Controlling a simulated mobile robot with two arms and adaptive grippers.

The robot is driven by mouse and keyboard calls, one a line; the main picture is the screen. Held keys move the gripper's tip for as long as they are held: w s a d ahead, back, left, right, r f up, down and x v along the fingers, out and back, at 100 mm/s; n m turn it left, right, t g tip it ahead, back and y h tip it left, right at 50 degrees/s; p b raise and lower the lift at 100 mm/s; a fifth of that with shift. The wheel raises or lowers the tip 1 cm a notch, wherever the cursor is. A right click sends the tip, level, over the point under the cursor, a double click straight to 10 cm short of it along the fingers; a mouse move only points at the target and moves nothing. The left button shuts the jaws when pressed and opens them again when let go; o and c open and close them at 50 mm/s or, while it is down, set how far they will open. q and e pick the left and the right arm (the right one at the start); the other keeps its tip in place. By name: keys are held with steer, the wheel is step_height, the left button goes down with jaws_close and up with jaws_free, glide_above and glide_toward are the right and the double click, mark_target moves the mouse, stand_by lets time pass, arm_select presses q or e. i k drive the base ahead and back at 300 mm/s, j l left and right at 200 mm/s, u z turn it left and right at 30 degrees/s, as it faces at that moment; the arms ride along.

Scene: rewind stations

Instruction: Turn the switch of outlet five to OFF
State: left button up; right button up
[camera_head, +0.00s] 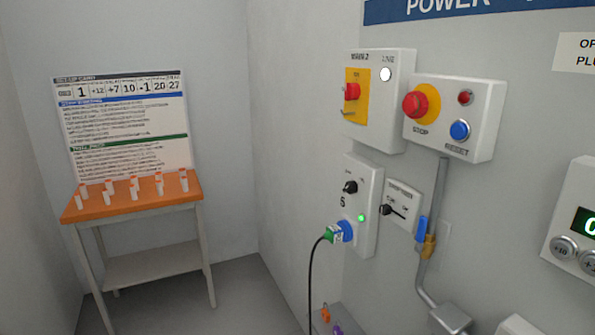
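Outlet five (366,190) is a pale wall box marked "5", right of the picture's middle. Its switch (350,187) is a small black rotary knob in the upper part of the box. The small marks above the knob are too blurred to read, and I cannot tell which way it points. A green lamp (361,218) glows lower on the box. A blue and green plug (338,232) sits in the socket, with a black cable hanging down. Neither of my grippers is in view.
Above are a box with a red switch on yellow (352,92) and a box with a red stop button (420,102). Right of the outlet hang a small black-lever panel (402,206) and a padlock (429,246). An orange-topped table (110,208) stands left; floor between is clear.

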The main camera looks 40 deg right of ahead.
mark_target(351, 187)
steer(key=i, duration=2.25)
steer(key=i+z, duration=0.3)
steer(key=z, duration=0.15)
steer(key=i+j+z, duration=0.2)
steer(key=z, duration=0.3)
steer(key=i+j+z, duration=0.3)
steer(key=z, duration=0.15)
steer(key=i, duration=0.05)
